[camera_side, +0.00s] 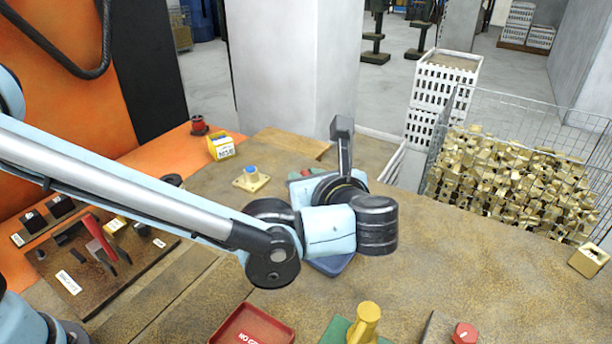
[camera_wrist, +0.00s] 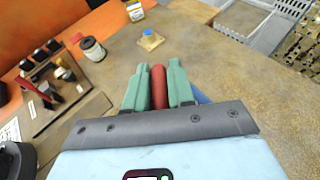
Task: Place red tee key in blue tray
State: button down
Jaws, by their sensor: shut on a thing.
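In the wrist view, my gripper (camera_wrist: 158,75) has two green fingers closed on the sides of a red rounded bar, which I take to be the red tee key (camera_wrist: 159,88). Its lower part is hidden by the gripper body. The blue tray (camera_side: 333,266) shows in the side view as an edge below my wrist; my arm covers most of it. A small blue patch also shows beside the right finger in the wrist view (camera_wrist: 202,98). In the side view my wrist hides most of the gripper, and a bit of red shows behind it (camera_side: 307,172).
A brass block with a blue top (camera_side: 251,179) sits behind my wrist. A red tray (camera_side: 252,328), a yellow part on a green base (camera_side: 365,322) and a red knob (camera_side: 464,333) are in front. A wire basket of brass parts (camera_side: 505,180) stands right. The bench's right side is mostly clear.

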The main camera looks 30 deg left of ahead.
jog(key=s+d+m+t+h, duration=0.1)
jog(key=s+d, duration=0.3)
jog(key=d, duration=0.3)
jog(key=shift+w+a+f, duration=1.15)
jog(key=shift+w+f, duration=0.35)
jog(key=shift+f, duration=0.3)
jog(key=shift+w+a+f, duration=1.1)
jog(key=shift+w+f, duration=0.35)
jog(key=shift+f, duration=0.4)
jog(key=shift+w+a+f, duration=1.15)
jog(key=shift+w+f, duration=0.35)
jog(key=shift+f, duration=0.3)
jog(key=shift+f, duration=0.1)
jog(key=c, duration=1)
grip_release()
